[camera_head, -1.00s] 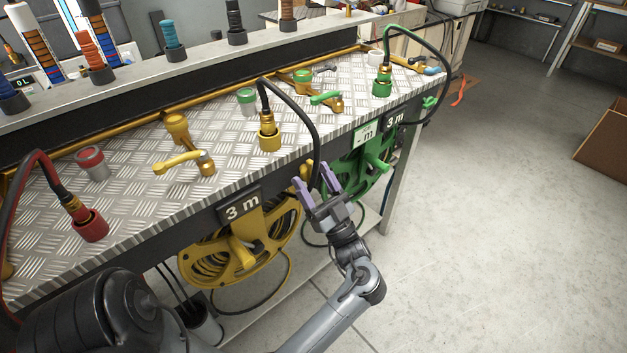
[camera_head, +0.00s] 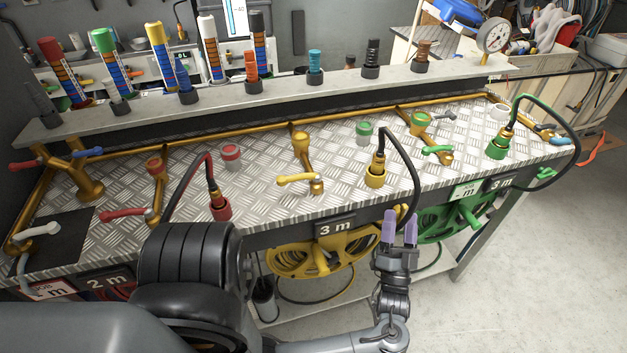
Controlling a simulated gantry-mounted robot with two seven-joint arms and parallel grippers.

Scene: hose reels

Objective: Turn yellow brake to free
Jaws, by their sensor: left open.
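The yellow hose reel (camera_head: 345,245) hangs under the bench front, below a black "3 m" plate (camera_head: 335,227). A small yellow part (camera_head: 401,210), which looks like its brake handle, shows at the bench's front face to the right of the reel. It is mostly hidden by my fingers. My left gripper (camera_head: 400,224) is open, with its two purple fingertips pointing up at that part. I cannot tell whether they touch it or what angle the brake stands at. My right gripper is not in view.
A yellow valve lever (camera_head: 297,179) and a yellow hose coupling (camera_head: 376,175) stand on the bench top above. A black hose loops down close to my fingers. The green reel (camera_head: 455,220) hangs to the right. Open floor (camera_head: 530,270) lies at the lower right.

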